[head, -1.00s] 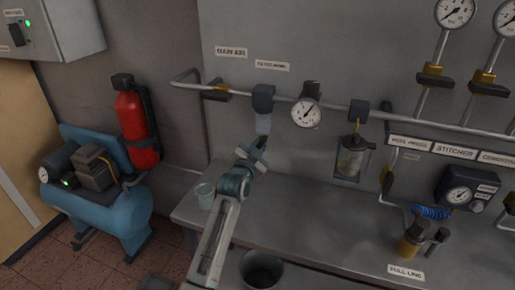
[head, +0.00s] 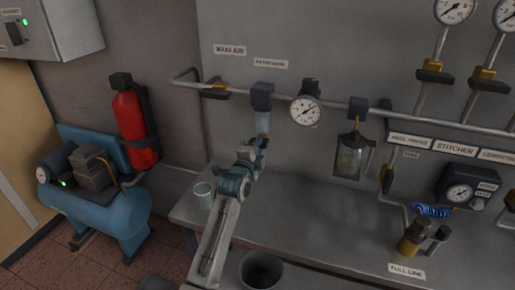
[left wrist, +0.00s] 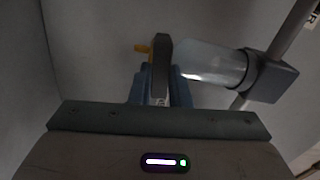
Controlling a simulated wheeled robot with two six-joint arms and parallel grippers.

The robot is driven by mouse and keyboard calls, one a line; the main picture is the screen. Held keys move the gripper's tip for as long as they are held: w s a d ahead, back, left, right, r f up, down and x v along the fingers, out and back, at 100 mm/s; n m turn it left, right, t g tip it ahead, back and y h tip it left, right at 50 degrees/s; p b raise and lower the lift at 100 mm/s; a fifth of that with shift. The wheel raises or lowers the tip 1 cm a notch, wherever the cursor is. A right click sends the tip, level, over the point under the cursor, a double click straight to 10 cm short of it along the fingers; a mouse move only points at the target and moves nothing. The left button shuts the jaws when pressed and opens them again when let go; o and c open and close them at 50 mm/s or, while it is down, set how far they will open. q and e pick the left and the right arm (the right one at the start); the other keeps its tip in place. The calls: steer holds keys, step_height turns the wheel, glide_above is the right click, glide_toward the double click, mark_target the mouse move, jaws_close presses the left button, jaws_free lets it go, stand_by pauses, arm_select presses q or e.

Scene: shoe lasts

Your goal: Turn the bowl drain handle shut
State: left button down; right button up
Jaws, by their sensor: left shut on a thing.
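The clear filter bowl (head: 262,122) hangs under a dark regulator head on the wall pipe. In the left wrist view the bowl (left wrist: 208,62) lies sideways across the picture, right of the grey drain handle (left wrist: 160,66). A small yellow part (left wrist: 142,48) sticks out left of the handle. My left gripper (head: 259,146) is at the bottom of the bowl. In the left wrist view its blue fingers (left wrist: 160,90) stand on both sides of the handle, shut on it. In the head view the gripper hides the handle. My right gripper is out of view.
A round gauge (head: 305,111) and a second bowl in a cage (head: 352,155) hang to the right. A glass (head: 203,194) stands on the bench's left end. A dark bucket (head: 261,270) is near the front. The middle of the bench (head: 320,215) is clear.

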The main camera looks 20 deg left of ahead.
arm_select(q)
steer(key=shift+m, duration=0.7)
steer(key=c, duration=1.4)
jaws_free()
steer(key=shift+o, duration=0.2)
steer(key=shift+f, duration=0.1)
steer(key=s+b, duration=0.3)
steer(key=s, duration=0.7)
steer(key=shift+s+a, duration=0.2)
steer(key=shift+s, duration=0.2)
